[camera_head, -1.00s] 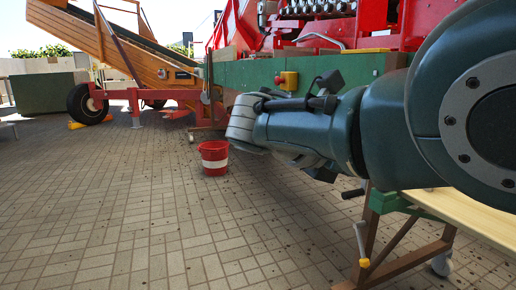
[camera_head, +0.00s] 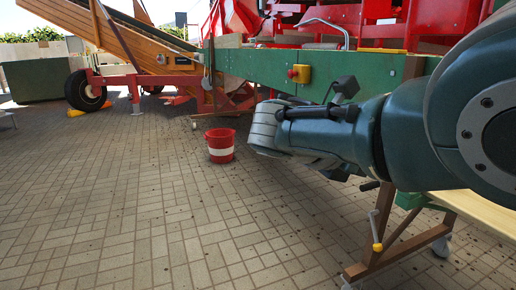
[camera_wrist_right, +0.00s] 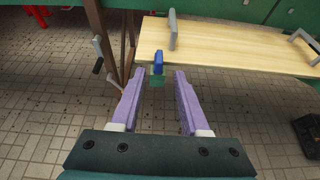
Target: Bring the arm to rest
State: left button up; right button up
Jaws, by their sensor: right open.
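My right arm (camera_head: 400,130) comes in from the right in the head view and reaches across in front of the green machine side. Its fingers are hidden in that view. In the right wrist view my right gripper (camera_wrist_right: 158,92) is open, with two purple fingers apart and nothing between them. Beyond the fingertips are the edge of a pale wooden board (camera_wrist_right: 225,52) and a small blue part (camera_wrist_right: 158,62). My left gripper is in neither view.
A red bucket (camera_head: 220,145) with a white band stands on the paved floor (camera_head: 110,200). A red and green machine (camera_head: 262,68) fills the back, with a wooden conveyor (camera_head: 130,45) at left. A brown stand leg (camera_head: 384,225) is below my arm. The left floor is clear.

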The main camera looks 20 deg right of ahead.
jog(key=s+a+r+m+y+p, duration=0.3)
jog(key=s+a+m+y+p, duration=0.45)
jog(key=p, duration=1.05)
jog(key=s+a+r+m+t+y+p, duration=0.1)
jog(key=s+a+r+m+y+p, duration=0.15)
jog(key=s+r+p, duration=0.5)
jog(key=s+a+r+m+t+y+p, duration=0.1)
jog(key=s+a+r+m+y+p, duration=0.2)
jog(key=s+r+p, duration=0.45)
jog(key=s+r+m+p, duration=0.1)
jog(key=r+p, duration=2.1)
jog(key=r, duration=0.3)
jog(key=s+a+r+m+p, duration=0.1)
jog(key=s+r+m+p, duration=0.1)
jog(key=r+p, duration=2.1)
jog(key=shift+s+a+r+m+t+y, duration=0.15)
jog(key=shift+a+r+m+t+y, duration=0.2)
jog(key=shift+r, duration=0.6)
